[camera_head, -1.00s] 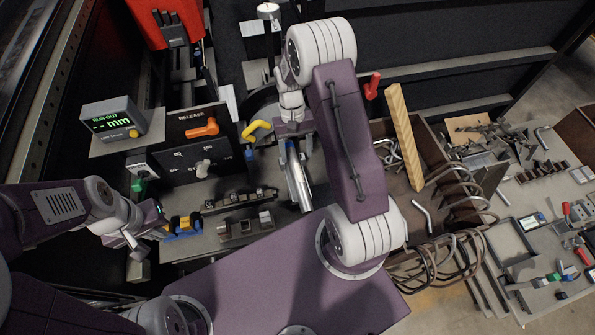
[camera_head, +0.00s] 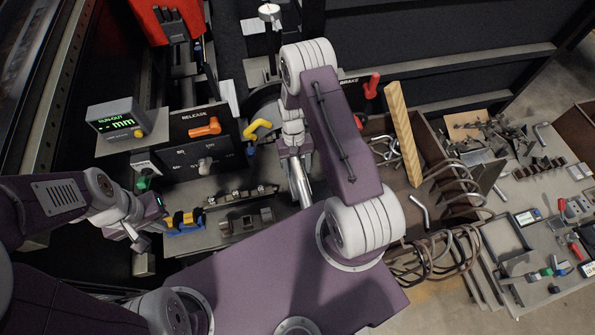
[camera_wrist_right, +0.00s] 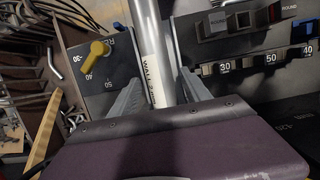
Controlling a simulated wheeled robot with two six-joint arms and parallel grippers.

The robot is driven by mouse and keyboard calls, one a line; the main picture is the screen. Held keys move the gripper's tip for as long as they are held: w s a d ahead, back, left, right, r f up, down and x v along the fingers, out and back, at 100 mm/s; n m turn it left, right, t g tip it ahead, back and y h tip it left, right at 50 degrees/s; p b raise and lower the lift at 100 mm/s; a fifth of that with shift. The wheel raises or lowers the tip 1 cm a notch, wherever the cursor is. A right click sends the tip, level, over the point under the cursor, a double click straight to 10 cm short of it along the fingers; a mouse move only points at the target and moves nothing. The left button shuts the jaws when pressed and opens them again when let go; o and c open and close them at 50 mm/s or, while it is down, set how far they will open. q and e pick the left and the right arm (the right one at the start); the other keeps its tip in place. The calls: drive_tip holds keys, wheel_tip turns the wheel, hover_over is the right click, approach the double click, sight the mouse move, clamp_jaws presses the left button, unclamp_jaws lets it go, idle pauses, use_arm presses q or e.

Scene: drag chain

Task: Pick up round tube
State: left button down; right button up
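A shiny round tube (camera_head: 301,186) shows in the head view below my right gripper (camera_head: 294,152), whose arm hides its upper part. The fingers stand apart, and gaps appear on both sides of the tube. My left gripper (camera_head: 148,232) is low at the left, beside a blue and yellow block; its fingers are too small to read.
A panel with an orange release handle (camera_head: 205,127) and a yellow lever (camera_head: 257,129) stand left of the right arm. A run-out display (camera_head: 116,120) is at upper left. A wooden bar (camera_head: 403,135) and bent tubes (camera_head: 440,260) lie to the right.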

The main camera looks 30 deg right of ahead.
sight(301, 174)
clamp_jaws()
drive_tip(key=shift+r, duration=0.1)
drive_tip(key=shift+r, duration=0.1)
drive_tip(key=shift+r, duration=0.25)
drive_tip(key=r, duration=0.1)
drive_tip(key=r+b, duration=0.1)
drive_tip(key=s+r, duration=0.1)
drive_tip(key=shift+d+r+b, duration=0.25)
drive_tip(key=shift+r+b, duration=0.1)
drive_tip(key=shift+r, duration=0.05)
drive_tip(key=s+d+r+b, duration=0.1)
drive_tip(key=s+d+r, duration=0.3)
drive_tip(key=s, duration=0.5)
wheel_tip(301, 174, up, 2)
drive_tip(key=shift+s+d+r+b, duration=0.25)
drive_tip(key=shift+d+b, duration=0.1)
